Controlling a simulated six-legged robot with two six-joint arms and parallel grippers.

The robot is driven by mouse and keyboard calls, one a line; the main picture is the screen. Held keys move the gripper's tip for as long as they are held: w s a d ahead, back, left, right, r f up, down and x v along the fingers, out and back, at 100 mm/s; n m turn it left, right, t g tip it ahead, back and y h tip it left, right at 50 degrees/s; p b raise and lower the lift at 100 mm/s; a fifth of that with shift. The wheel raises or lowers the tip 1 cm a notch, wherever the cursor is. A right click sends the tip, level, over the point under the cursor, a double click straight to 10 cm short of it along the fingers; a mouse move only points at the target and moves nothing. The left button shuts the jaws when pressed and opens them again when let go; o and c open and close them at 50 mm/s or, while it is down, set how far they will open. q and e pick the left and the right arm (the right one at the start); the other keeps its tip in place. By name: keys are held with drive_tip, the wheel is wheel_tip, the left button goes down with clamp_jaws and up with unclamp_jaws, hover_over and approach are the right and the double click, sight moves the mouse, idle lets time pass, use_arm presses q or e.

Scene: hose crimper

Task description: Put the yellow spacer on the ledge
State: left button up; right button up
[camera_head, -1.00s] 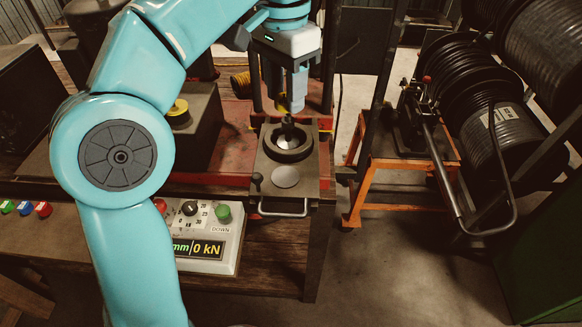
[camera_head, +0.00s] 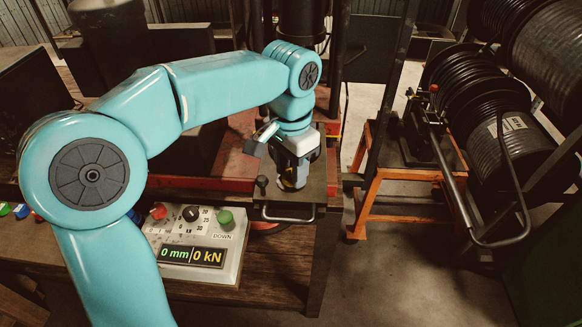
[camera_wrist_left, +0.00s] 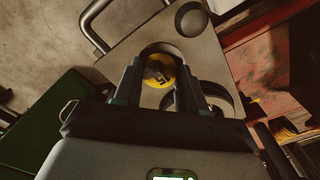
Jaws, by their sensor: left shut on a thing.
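The yellow spacer (camera_wrist_left: 162,72) is between the two fingers of my left gripper (camera_wrist_left: 158,88) in the left wrist view. In the head view only a sliver of yellow shows at the left gripper (camera_head: 291,186). The gripper points down over the front part of the grey metal plate (camera_head: 318,186) with the handle. I cannot tell whether the spacer touches the plate. I cannot tell which surface is the ledge. My right gripper is not in view.
The control box (camera_head: 200,245) reads 0 mm and 0 kN. An orange stand (camera_head: 385,180) and hose reels (camera_head: 480,110) are at the right.

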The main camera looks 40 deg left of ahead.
sight(290, 176)
use_arm(q)
drive_tip(key=shift+a, duration=0.15)
drive_tip(key=o, duration=0.7)
drive_tip(key=shift+f, duration=0.15)
drive_tip(key=o, duration=0.4)
drive_tip(key=shift+r, duration=0.3)
wheel_tip(290, 176, up, 12)
drive_tip(key=p, duration=0.1)
drive_tip(key=shift+p, duration=0.35)
drive_tip(key=shift+f, duration=0.15)
